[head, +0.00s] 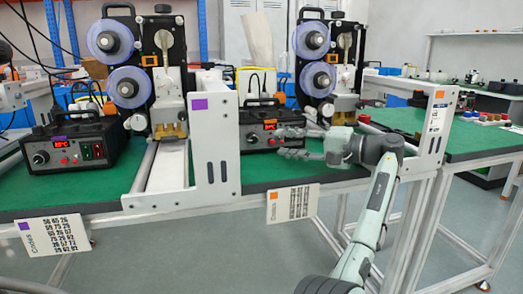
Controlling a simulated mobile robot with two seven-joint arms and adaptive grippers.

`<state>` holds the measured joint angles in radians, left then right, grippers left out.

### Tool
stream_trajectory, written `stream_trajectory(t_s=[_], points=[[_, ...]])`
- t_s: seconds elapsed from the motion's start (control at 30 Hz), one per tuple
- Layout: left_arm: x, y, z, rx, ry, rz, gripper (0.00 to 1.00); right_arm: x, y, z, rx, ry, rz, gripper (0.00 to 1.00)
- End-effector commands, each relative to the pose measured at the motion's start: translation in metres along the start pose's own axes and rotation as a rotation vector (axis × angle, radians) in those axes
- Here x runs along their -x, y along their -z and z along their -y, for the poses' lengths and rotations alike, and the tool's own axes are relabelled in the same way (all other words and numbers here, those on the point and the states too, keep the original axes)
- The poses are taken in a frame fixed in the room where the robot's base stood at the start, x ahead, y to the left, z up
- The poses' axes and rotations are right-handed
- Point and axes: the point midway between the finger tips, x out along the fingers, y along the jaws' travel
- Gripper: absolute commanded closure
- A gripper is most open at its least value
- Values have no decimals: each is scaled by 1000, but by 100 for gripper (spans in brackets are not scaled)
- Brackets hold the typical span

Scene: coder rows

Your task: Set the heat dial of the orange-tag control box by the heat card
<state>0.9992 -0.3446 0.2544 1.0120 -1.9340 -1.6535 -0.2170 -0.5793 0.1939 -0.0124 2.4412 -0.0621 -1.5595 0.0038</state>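The orange-tag control box (259,116) stands on the green bench at the middle, below the right-hand machine. My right gripper is not in view.
A similar purple-tag control box (68,143) stands at left, with a purple-tagged number card (53,233) below. A white upright frame with a purple tag (213,138) separates the stations. Another white upright (437,126) stands right of my gripper.

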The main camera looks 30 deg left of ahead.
Motion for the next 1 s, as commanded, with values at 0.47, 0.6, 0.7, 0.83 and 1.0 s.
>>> stream_trajectory(t_s=[0.47,0.6,0.7,0.83,1.0], points=[[-64,0,1,-1,0,4,67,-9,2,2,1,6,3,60],[-75,0,1,0,0,3,67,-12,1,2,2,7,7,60],[-77,0,1,0,0,2,67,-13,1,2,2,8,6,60],[-78,0,1,0,0,2,67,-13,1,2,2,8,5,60],[-77,0,1,0,0,2,79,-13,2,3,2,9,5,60]])
